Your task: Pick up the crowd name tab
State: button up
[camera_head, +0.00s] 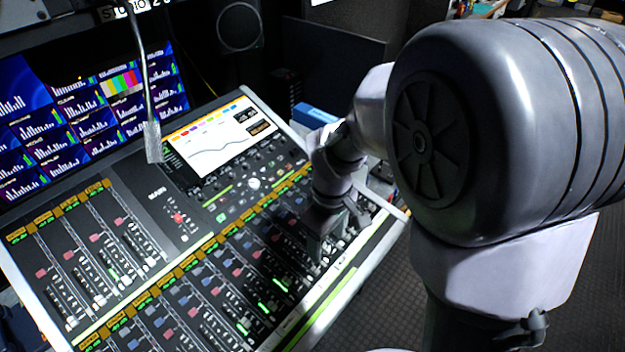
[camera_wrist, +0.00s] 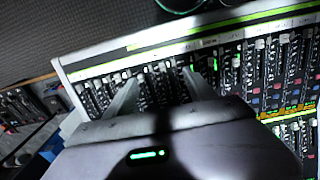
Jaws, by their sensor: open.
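The mixing console (camera_head: 150,203) carries rows of small amber name labels (camera_head: 180,270) above its faders. Their lettering is too small to read, so I cannot tell which, if any, is the crowd name tab. My gripper (camera_head: 322,250) is over the right part of the console's lower fader bank. In the wrist view my gripper (camera_wrist: 162,76) has its two fingers apart, with fader strips showing between them and nothing held. My wrist and fingers hide part of the console's right side. I cannot tell whether the fingertips touch the faders.
The console's screen (camera_head: 218,138) stands behind the faders, with a monitor wall (camera_head: 80,115) at the left. A grey-tipped gooseneck (camera_head: 152,140) hangs over the console. A blue object (camera_head: 313,116) lies behind my arm. Dark floor (camera_head: 385,285) is clear at the right.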

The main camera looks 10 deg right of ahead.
jog(key=b, duration=0.6)
send_over(327, 281)
jog(key=f, duration=1.2)
jog(key=shift+w+a+f, duration=0.15)
jog(key=shift+a+f, duration=0.05)
jog(key=shift+f, duration=0.1)
jog(key=f+b, duration=0.1)
jog(key=f, duration=0.1)
jog(key=f+b, duration=0.2)
jog(key=f, duration=0.1)
jog(key=shift+d+f, duration=0.25)
jog(key=shift+f, duration=0.05)
jog(key=shift+s+r, duration=0.15)
jog(key=shift+s, duration=0.05)
grip_shut()
